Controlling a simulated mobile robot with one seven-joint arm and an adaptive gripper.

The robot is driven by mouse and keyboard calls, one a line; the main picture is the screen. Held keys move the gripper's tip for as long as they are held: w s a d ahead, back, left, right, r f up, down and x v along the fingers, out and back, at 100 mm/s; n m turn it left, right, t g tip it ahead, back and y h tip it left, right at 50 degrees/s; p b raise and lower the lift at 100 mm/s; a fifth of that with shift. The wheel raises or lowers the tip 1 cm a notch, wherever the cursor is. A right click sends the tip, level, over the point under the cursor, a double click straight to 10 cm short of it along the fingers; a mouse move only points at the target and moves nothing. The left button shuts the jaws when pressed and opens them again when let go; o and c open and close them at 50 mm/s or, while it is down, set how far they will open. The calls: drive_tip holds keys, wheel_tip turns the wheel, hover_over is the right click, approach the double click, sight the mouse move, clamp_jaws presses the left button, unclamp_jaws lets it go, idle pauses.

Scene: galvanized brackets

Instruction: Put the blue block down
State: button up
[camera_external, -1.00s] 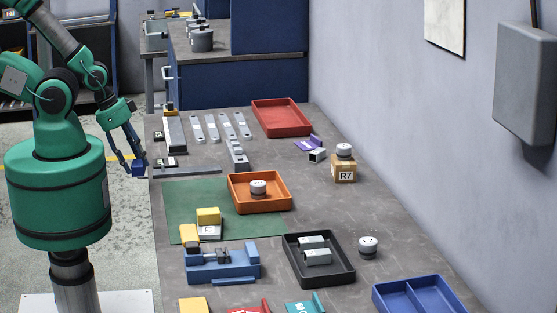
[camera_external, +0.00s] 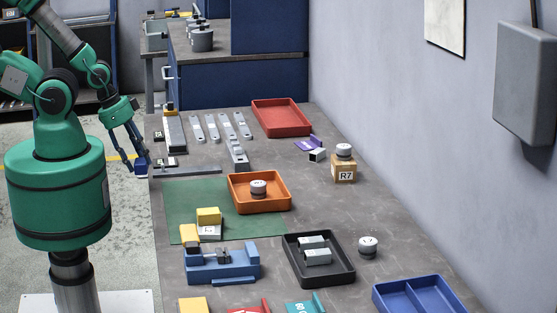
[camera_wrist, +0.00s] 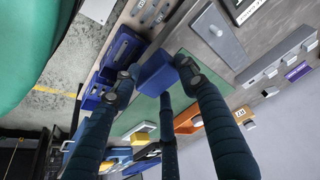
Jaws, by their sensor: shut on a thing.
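My gripper (camera_external: 141,167) is at the left edge of the workbench, beside the grey strip at the bench's edge. In the wrist view, my gripper (camera_wrist: 156,75) is shut on the blue block (camera_wrist: 156,72), with a finger on either side of it. In the external view the block is small and largely covered by the dark blue fingers. I cannot tell whether the block touches the bench.
The green mat (camera_external: 184,201) lies nearby, with the orange tray (camera_external: 286,198) overlapping its right side. Grey brackets (camera_external: 212,128) and a red tray (camera_external: 281,118) are farther back. A blue vise (camera_external: 247,268) and a black tray (camera_external: 346,273) are nearer the camera.

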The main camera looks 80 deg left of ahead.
drive_tip(key=w+a+r+n+b, duration=0.1)
drive_tip(key=w+a, duration=0.3)
drive_tip(key=w, duration=1)
drive_tip(key=w+a+r+n+y+b, duration=0.1)
drive_tip(key=w+a+r+n, duration=0.1)
drive_tip(key=w, duration=1.2)
drive_tip(key=w+a+r+n+y+b, duration=0.1)
drive_tip(key=w+a, duration=0.5)
drive_tip(key=w, duration=0.9)
drive_tip(key=shift+a+r+n+b, duration=0.2)
drive_tip(key=shift+n+b, duration=0.3)
drive_tip(key=shift+n, duration=0.4)
drive_tip(key=shift+r, duration=0.1)
drive_tip(key=shift+s, duration=0.1)
drive_tip(key=shift+f+b, duration=0.7)
drive_tip(key=shift+f, duration=2.45)
drive_tip(key=shift+f+b, duration=0.45)
drive_tip(key=shift+f, duration=1.45)
